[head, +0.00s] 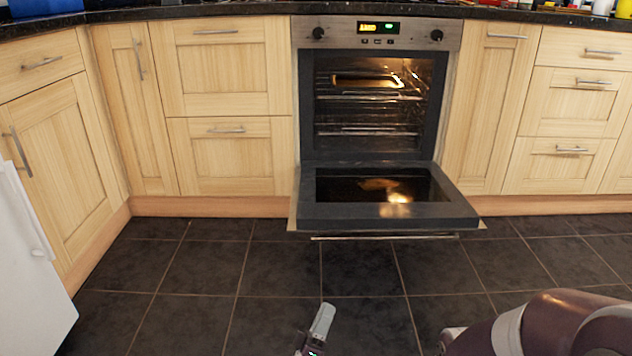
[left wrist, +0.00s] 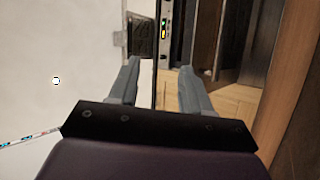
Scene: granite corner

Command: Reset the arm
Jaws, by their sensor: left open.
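My left gripper (head: 322,312) shows at the bottom middle of the head view, above the dark tiled floor and in front of the oven; only a grey finger and a bit of its body are in the picture. In the left wrist view its two grey fingers (left wrist: 158,72) are apart, with nothing held between them. A purple arm link of mine (head: 560,325) fills the lower right corner of the head view. My right gripper cannot be made out.
The oven (head: 378,100) stands open, its door (head: 385,215) lowered out over the floor. A tray (head: 362,80) is on its upper rack. Wooden cabinets (head: 222,65) line both sides. A white appliance (head: 30,270) stands at the left edge. The tiled floor (head: 200,270) is clear.

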